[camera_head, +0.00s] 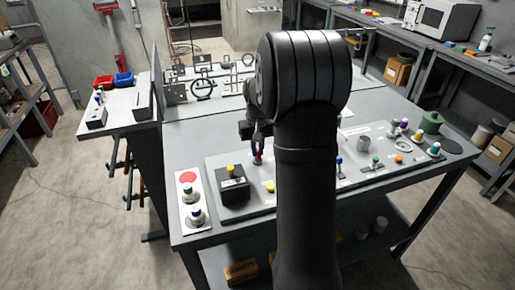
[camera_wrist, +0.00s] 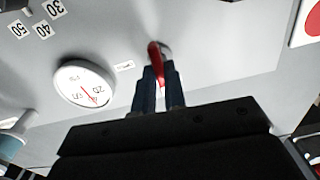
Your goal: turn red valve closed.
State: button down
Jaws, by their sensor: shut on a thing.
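The red valve (camera_wrist: 154,50) is in the upper middle of the wrist view, its handle reaching down between my fingers. In the head view only a small red part of the valve (camera_head: 257,157) shows below my gripper (camera_head: 257,143), on the grey panel. My gripper (camera_wrist: 161,88) is shut on the red handle, one dark finger on each side. The fingers hide part of the handle. The valve's pale base shows just behind the handle in the wrist view.
A round white gauge with a red needle (camera_wrist: 84,84) lies left of the fingers. A black box with a yellow knob (camera_head: 232,184) stands close to the valve. A white plate with a red disc (camera_head: 187,177) is at the left. My arm hides the panel's middle.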

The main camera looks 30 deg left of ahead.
jog(key=shift+n, duration=0.4)
jog(key=c, duration=1.5)
grip_release()
notch_tip(320, 180, up, 17)
jog(key=shift+r, duration=0.2)
